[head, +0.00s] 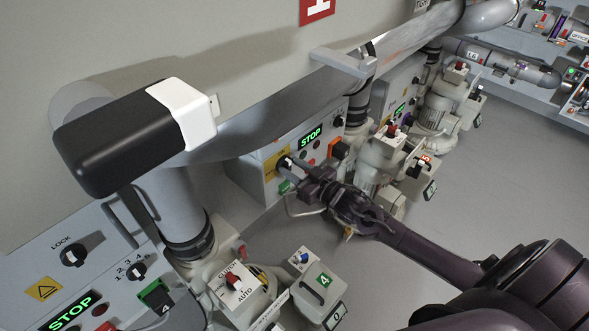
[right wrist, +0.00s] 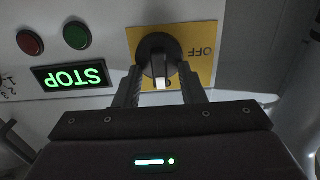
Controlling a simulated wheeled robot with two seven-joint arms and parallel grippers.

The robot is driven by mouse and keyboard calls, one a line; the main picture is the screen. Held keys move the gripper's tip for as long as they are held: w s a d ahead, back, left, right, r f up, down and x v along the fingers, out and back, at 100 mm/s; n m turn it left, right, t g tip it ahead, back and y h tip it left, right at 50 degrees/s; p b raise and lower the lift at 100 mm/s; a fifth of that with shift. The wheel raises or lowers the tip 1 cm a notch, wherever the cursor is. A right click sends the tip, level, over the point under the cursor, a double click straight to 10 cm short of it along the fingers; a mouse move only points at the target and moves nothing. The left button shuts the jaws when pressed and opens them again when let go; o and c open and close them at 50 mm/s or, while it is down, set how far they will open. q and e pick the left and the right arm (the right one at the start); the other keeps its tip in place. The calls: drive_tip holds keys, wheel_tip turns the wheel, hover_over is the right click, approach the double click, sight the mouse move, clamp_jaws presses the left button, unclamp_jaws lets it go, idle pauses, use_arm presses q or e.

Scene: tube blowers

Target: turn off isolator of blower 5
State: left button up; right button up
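The isolator is a black rotary knob (right wrist: 158,52) on a yellow plate (right wrist: 200,45) marked OFF, upside down in the right wrist view. The white mark on the knob points down in that view, towards my gripper, and not at OFF. My right gripper (right wrist: 160,80) has a finger on each side of the knob, with a gap showing between them; firm contact cannot be told. In the head view, my right gripper (head: 291,170) reaches the yellow plate (head: 271,164) on the middle blower's panel and partly covers the knob. My left gripper is not in view.
A lit STOP display (right wrist: 73,77) and red (right wrist: 30,42) and green (right wrist: 76,35) buttons sit beside the knob. The nearer blower 4 (head: 322,282) stands at bottom. A black-and-white unit (head: 120,140) juts out at left. Open grey floor (head: 500,150) lies to the right.

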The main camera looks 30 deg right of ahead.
clamp_jaws()
